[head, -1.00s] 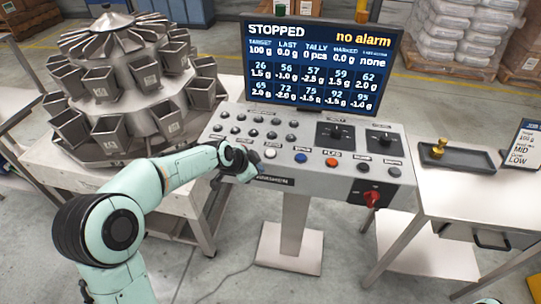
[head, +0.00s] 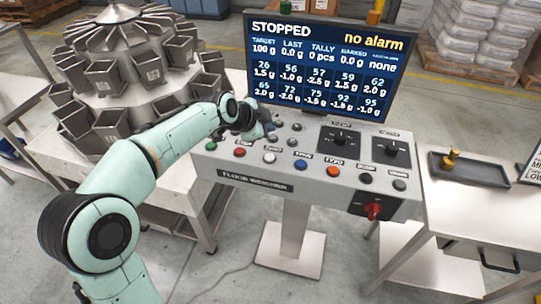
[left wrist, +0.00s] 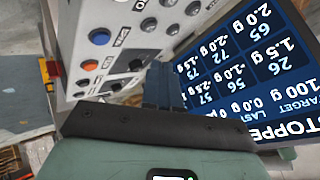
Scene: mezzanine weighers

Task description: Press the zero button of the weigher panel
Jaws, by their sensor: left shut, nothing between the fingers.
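The weigher panel (head: 330,192) is a grey sloped console with a front row of coloured buttons. The white button (head: 269,157) sits between a red button (head: 239,152) and a blue button (head: 299,164). The small label above it seems to read ZERO but is blurred. My left gripper (head: 264,131) is shut and empty, over the panel's back left part, behind the white button. It hides some small knobs there. In the left wrist view its shut dark fingers (left wrist: 163,87) lie between the buttons and the screen. My right gripper is out of view.
The screen (head: 322,65) stands close behind the panel and reads STOPPED, no alarm. A red rotary switch (head: 373,211) is on the panel's front right. The multi-head weigher (head: 130,75) stands left. A dark tray (head: 470,169) with a brass weight (head: 452,157) lies on the right table.

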